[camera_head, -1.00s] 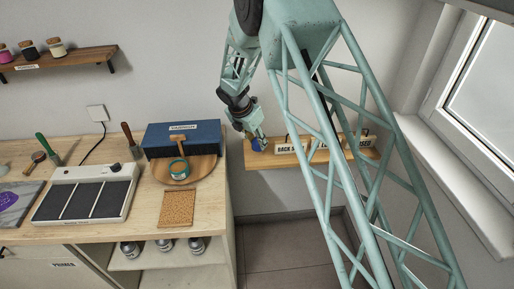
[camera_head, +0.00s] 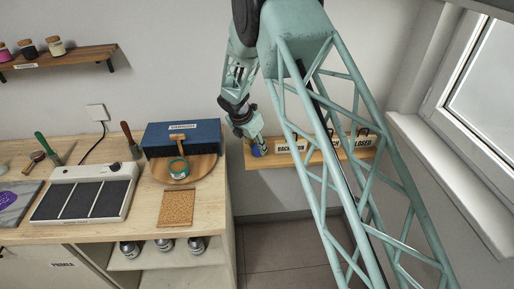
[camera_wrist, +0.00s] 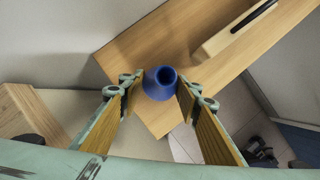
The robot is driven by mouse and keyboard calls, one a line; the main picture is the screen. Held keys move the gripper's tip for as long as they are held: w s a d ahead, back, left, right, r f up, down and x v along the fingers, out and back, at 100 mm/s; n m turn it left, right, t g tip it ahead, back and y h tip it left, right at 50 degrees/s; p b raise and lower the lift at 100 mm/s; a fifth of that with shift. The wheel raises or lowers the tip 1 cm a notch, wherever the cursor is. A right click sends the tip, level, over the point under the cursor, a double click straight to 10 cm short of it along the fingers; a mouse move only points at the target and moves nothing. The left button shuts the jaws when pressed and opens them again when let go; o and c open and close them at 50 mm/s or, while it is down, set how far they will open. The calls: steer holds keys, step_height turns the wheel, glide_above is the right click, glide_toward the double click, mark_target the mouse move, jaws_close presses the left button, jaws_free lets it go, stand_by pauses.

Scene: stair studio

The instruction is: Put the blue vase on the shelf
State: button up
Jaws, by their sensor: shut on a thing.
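The blue vase (camera_wrist: 158,88) is between the fingertips of my gripper (camera_wrist: 159,92) in the wrist view, with its round mouth facing the camera. My gripper is shut on it. In the head view the vase (camera_head: 258,150) shows as a small blue patch below my gripper (camera_head: 257,144). It is at the left end of the light wooden wall shelf (camera_head: 258,162). In the wrist view the shelf (camera_wrist: 150,50) lies under and around the vase. I cannot tell whether the vase's base touches the shelf.
Lettered sign blocks (camera_head: 290,147) stand on the shelf right of the vase. The workbench (camera_head: 110,228) is to the left, holding a blue box (camera_head: 182,137) and a round wooden board (camera_head: 207,165). A window (camera_head: 478,85) is at right. My arm hides part of the shelf.

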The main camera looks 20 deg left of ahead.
steer(key=shift+f, duration=0.1)
steer(key=o, duration=0.9)
steer(key=shift+p+v, duration=0.7)
steer(key=shift+v, duration=5.45)
steer(key=shift+d, duration=0.1)
